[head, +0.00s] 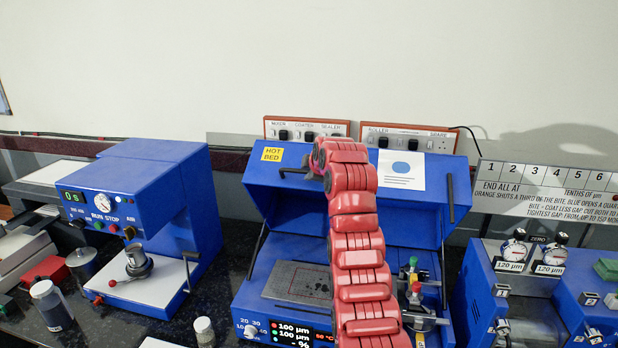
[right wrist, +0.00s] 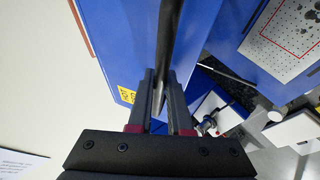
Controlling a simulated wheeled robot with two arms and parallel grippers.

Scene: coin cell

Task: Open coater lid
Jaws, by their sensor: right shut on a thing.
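The blue coater stands in the middle of the head view. Its lid (head: 420,215) is raised and tilted back, with a yellow HOT BED label (head: 272,154) and a white sheet on it. Under the lid, the grey bed plate (head: 290,283) is exposed. My right arm reaches up across the coater, and its gripper (head: 305,171) is at the lid's upper left, partly hidden by the wrist. In the right wrist view the gripper (right wrist: 162,95) is shut on the dark lid handle bar (right wrist: 170,38), which runs between the fingers. My left gripper is not in view.
A blue press-like machine (head: 150,205) stands left of the coater. A blue machine with dials (head: 515,250) stands close on the right. Switch panels (head: 408,139) line the wall behind. A jar (head: 204,331) and a bottle (head: 50,305) stand at the front left.

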